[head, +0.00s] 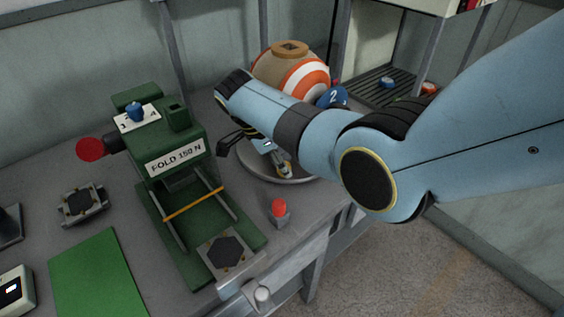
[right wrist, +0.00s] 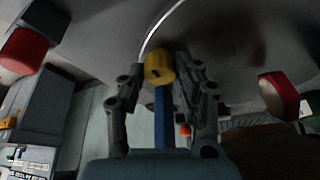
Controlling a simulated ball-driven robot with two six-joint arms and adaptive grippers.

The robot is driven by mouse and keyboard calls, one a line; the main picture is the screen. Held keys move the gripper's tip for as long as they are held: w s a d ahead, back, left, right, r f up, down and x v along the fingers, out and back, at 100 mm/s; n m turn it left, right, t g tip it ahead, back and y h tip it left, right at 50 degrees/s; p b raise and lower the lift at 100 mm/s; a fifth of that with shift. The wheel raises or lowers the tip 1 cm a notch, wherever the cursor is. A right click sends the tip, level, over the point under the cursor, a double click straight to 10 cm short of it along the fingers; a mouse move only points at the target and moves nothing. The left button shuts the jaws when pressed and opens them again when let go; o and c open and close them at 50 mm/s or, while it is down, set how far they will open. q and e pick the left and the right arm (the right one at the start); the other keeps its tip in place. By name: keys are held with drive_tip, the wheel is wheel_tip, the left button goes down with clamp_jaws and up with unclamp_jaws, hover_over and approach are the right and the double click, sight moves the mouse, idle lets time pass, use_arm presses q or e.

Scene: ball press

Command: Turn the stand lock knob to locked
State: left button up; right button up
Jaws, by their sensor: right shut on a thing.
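The yellow knob (right wrist: 158,68) is between the two dark fingers of my right gripper (right wrist: 165,80) in the right wrist view, and the gripper is shut on it. A blue bar (right wrist: 161,110) runs from the knob toward the camera. In the head view my right gripper (head: 262,145) is low beside the round grey stand base (head: 285,179), mostly hidden by my arm. A striped orange and white ball (head: 305,80) sits behind my arm. The knob's marking and turn angle cannot be read. My left gripper is not in view.
A green press (head: 176,158) labelled "FOLD 150 N" stands left of the stand. A red-topped button (head: 279,208) is in front of the base. A green mat (head: 97,275) lies at the front left. A slatted dark rack (head: 385,85) is at the back right.

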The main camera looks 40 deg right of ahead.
drive_tip(key=o, duration=1.1)
